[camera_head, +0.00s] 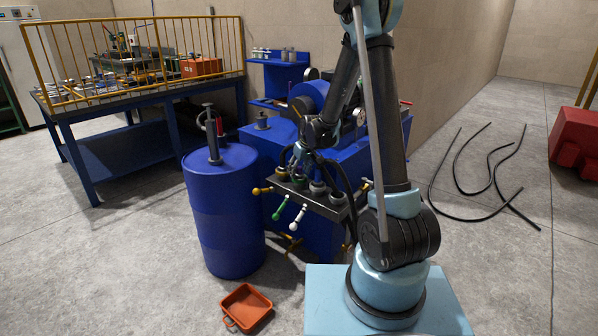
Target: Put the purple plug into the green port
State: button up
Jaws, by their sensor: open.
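The dark port panel (325,206) sticks out from the front of the blue press, with several round ports in a row. A green-tinted port (299,180) sits near the middle of the row. A green-handled lever (280,209) hangs below the panel. My gripper (297,160) is open, just above the left part of the row, near the green-tinted port. Whether it touches anything there is too small to tell. I cannot make out the purple plug. My arm hides part of the press and the panel's right side.
A blue barrel (225,215) stands left of the blue press (272,140). An orange tray (246,307) lies on the floor in front. Black hoses (470,214) lie on the floor at right, near a red block (577,145). A railed blue table (130,155) stands back left.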

jog(key=shift+r, duration=0.1)
jog(key=shift+r, duration=0.25)
jog(key=v, duration=1.2)
jog(key=s+d+r+m, duration=0.1)
jog(key=s+d+r, duration=0.2)
jog(key=s+d, duration=0.4)
jog(key=s+d+f+m+h, duration=0.1)
jog(key=s+d, duration=0.3)
jog(key=s, duration=0.6)
jog(key=s+d+f+m+g, duration=0.1)
jog(key=s+d, duration=0.4)
jog(key=s, duration=0.5)
jog(key=s+d+f+m+h, duration=0.1)
jog(key=s+d, duration=0.4)
jog(key=s, duration=0.5)
jog(key=f+m, duration=0.1)
jog(key=m, duration=0.1)
jog(key=shift+f+m+h, duration=0.15)
jog(key=shift+m+h, duration=0.15)
jog(key=shift+m, duration=0.1)
jog(key=shift+d, duration=0.1)
